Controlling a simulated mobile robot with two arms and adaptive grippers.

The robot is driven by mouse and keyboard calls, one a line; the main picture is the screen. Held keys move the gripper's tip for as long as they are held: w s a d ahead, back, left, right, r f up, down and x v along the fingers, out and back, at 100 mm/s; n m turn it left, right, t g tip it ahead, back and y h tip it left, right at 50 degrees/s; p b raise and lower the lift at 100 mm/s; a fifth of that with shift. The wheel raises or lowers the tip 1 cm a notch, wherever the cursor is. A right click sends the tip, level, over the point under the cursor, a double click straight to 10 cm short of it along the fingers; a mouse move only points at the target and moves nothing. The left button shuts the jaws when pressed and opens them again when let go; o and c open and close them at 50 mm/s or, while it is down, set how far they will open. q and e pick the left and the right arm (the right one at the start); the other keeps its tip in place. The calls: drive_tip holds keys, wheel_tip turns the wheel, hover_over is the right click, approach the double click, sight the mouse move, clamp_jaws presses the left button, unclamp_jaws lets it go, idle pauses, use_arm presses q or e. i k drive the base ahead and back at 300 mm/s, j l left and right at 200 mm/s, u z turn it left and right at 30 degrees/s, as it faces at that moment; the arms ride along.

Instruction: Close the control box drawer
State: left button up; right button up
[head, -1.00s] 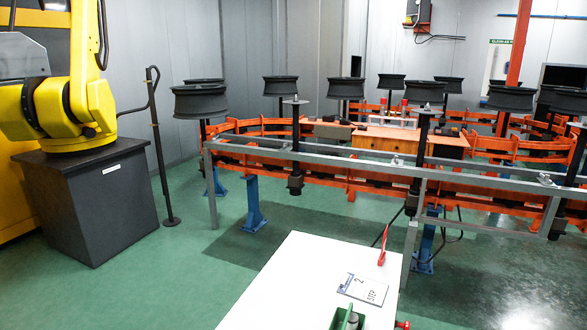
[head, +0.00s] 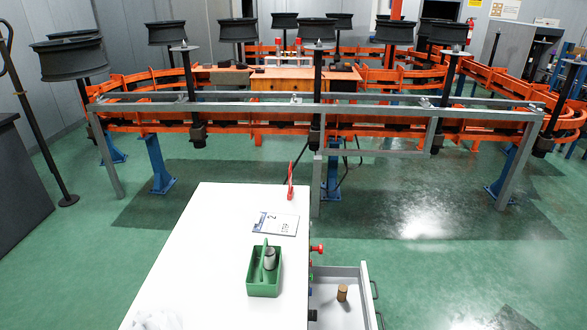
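The control box (head: 215,255) is a white block with a flat top at the bottom centre of the head view. Coloured buttons (head: 317,248) stick out of its right side. Its grey-white drawer (head: 335,271) stands open on the right side, with dark handles (head: 376,290) on its outer front. A small brown cylinder (head: 342,293) stands inside the drawer. The near end of the drawer is cut off by the picture's lower edge. Neither of my grippers is in view.
A green tray (head: 262,291) with a grey cylinder and a printed card (head: 275,224) sit on the box top. A red upright piece (head: 291,182) stands at its far edge. A grey rail frame (head: 520,165) and orange conveyor cross behind. Green floor (head: 460,290) right of the drawer is clear.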

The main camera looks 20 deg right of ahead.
sight(358, 313)
drive_tip(key=k+l, duration=0.1)
drive_tip(key=l, duration=0.2)
drive_tip(key=k+l+z, duration=0.1)
drive_tip(key=l, duration=0.25)
drive_tip(key=k+l, duration=0.15)
drive_tip(key=l, duration=0.15)
drive_tip(key=l+z, duration=0.15)
drive_tip(key=l, duration=1)
